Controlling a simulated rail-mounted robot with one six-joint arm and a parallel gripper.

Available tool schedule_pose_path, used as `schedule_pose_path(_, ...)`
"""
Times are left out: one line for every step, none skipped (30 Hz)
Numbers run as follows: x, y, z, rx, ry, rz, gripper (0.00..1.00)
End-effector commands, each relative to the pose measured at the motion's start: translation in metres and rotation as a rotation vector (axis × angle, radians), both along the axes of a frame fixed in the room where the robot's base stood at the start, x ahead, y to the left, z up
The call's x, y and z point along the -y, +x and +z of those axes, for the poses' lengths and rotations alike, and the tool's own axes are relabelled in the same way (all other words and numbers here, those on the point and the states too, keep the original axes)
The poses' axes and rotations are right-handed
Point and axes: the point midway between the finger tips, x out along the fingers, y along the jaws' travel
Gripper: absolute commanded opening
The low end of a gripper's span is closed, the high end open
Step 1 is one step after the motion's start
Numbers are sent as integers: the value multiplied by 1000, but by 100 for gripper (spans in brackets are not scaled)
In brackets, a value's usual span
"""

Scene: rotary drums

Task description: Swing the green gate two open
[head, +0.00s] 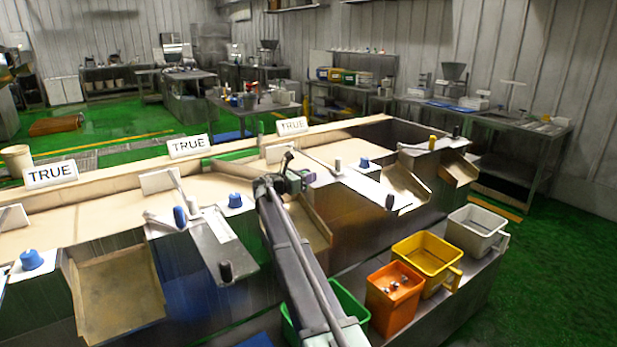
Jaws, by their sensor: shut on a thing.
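My gripper (289,167) is at the far end of my arm, over the pale sorting bench near its middle. It is shut on a small part that looks like a gate handle, mostly hidden by the gripper and wrist. A pale upright gate panel (278,153) stands just behind it, below the right-hand TRUE sign (292,126). A green strip (229,155) lies on the bench to the left of this panel. I cannot tell which part is green gate two, or how far any gate is swung.
A green bin (351,306), partly hidden by my arm, stands in front with an orange bin (393,297), a yellow bin (427,262) and a white bin (476,232). Metal chutes, posts and blue knobs (235,200) line the bench front. Green floor (560,262) is clear at right.

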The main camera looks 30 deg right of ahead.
Motion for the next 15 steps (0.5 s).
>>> schedule_pose_path(-1, -4, -2, -2, 6, -6, 0)
schedule_pose_path(-1, -4, -2, -2, 6, -6, 0)
schedule_pose_path(-1, -5, -2, -2, 6, -6, 31)
schedule_pose_path(-1, -5, -2, -2, 6, -6, 35)
schedule_pose_path(-1, -4, -2, -2, 6, -5, 40)
schedule_pose_path(-1, -4, -2, -2, 5, -5, 46)
schedule_pose_path(-1, -4, -2, -2, 5, -4, 51)
schedule_pose_path(-1, -3, -2, -2, 4, -4, 54)
schedule_pose_path(-1, -3, -2, -2, 4, -4, 54)
schedule_pose_path(-1, -3, -1, -2, 4, -4, 54)
schedule_pose_path(-1, -3, -1, -1, 3, -3, 54)
schedule_pose_path(0, -3, -1, -1, 3, -3, 54)
schedule_pose_path(0, -2, -1, 0, 3, -3, 54)
schedule_pose_path(0, -2, -1, 0, 3, -3, 54)
schedule_pose_path(-1, -2, -1, 0, 3, -3, 54)
